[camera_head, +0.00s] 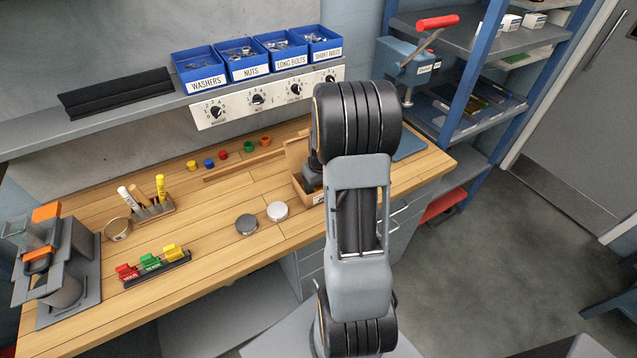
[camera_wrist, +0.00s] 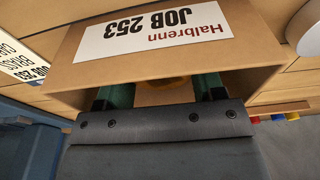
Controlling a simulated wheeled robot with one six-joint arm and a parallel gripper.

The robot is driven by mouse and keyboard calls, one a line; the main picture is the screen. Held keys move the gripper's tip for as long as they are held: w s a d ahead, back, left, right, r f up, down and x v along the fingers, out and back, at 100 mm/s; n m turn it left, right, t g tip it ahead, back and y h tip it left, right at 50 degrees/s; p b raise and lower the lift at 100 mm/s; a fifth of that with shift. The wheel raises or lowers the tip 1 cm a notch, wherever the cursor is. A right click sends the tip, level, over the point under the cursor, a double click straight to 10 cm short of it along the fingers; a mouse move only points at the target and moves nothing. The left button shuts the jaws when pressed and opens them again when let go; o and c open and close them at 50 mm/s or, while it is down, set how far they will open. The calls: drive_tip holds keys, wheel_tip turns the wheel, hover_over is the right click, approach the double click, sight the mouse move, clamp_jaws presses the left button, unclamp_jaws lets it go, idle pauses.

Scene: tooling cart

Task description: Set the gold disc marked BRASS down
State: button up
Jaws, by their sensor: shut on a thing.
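My gripper (camera_wrist: 163,86) reaches into an open cardboard box (camera_wrist: 245,75) labelled Halbrenn JOB 253. Its two green-lined fingers stand apart with a small piece of the gold disc (camera_wrist: 178,82) showing between them. Most of the disc is hidden by the gripper and the box wall; its BRASS mark is not visible. I cannot tell whether the disc touches the box floor. In the head view the box (camera_head: 308,194) stands on the bench, partly behind my arm, and the fingertips are hidden. A dark grey disc (camera_head: 246,224) and a silver disc (camera_head: 278,211) lie left of the box.
The wooden bench (camera_head: 215,205) has clear room around the two discs. Small coloured pieces (camera_head: 223,154) lie behind, and a marker holder (camera_head: 155,211) and clip rack (camera_head: 157,268) stand left. Blue bins (camera_head: 199,68) sit on the shelf above. A vise (camera_head: 408,62) is at the back right.

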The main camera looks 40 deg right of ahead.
drive_tip(key=shift+f, duration=0.1)
drive_tip(key=o, duration=1.2)
drive_tip(key=shift+o, duration=0.2)
wheel_tip(320, 180, up, 11)
drive_tip(key=s, duration=0.2)
drive_tip(key=s+a+r+t, duration=0.1)
drive_tip(key=s+a+r, duration=0.1)
drive_tip(key=a, duration=0.5)
drive_tip(key=s+a+r+n, duration=0.1)
drive_tip(key=s+a+r, duration=0.1)
drive_tip(key=s+a, duration=0.3)
drive_tip(key=s+a+r+t, duration=0.1)
drive_tip(key=s+a+r, duration=0.1)
drive_tip(key=a, duration=0.6)
drive_tip(key=shift+s+a+r+n+t+b, duration=0.15)
drive_tip(key=shift+s+a+n+t+b, duration=0.2)
drive_tip(key=shift+s, duration=0.3)
